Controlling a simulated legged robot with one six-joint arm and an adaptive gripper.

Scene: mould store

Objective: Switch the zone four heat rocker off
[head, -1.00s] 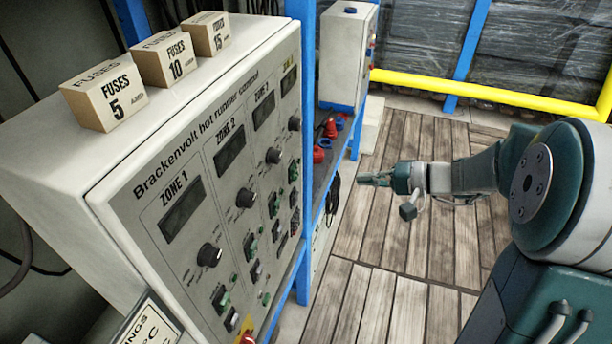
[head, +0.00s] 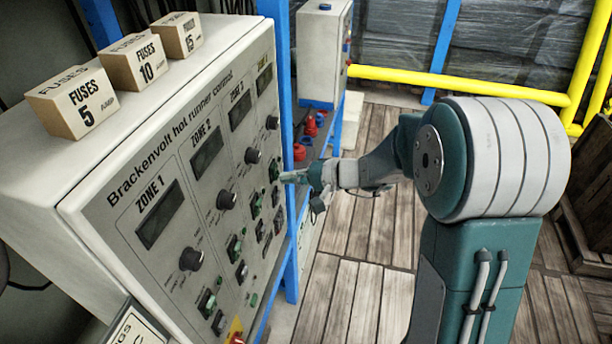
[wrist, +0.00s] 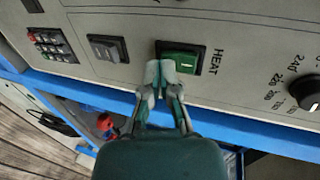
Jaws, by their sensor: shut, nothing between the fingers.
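The control panel (head: 130,195) carries zone columns running away from me. The zone four column is the farthest, its display (head: 264,79) near the top. In the wrist view a green rocker (wrist: 188,62) in a black frame sits beside the printed word HEAT. In the head view it is the green rocker (head: 274,170) at the panel's far edge. My gripper (head: 285,178) is shut and empty in front of it. In the wrist view my gripper's fingertips (wrist: 160,74) overlap the rocker's lower left part. I cannot tell whether they touch it.
A grey rocker (wrist: 107,48) and a red and grey keypad (wrist: 52,45) lie left of the green rocker in the wrist view; a black knob (wrist: 305,93) is at right. Fuse boxes (head: 133,62) stand on the cabinet. A blue post (head: 290,245) stands close by.

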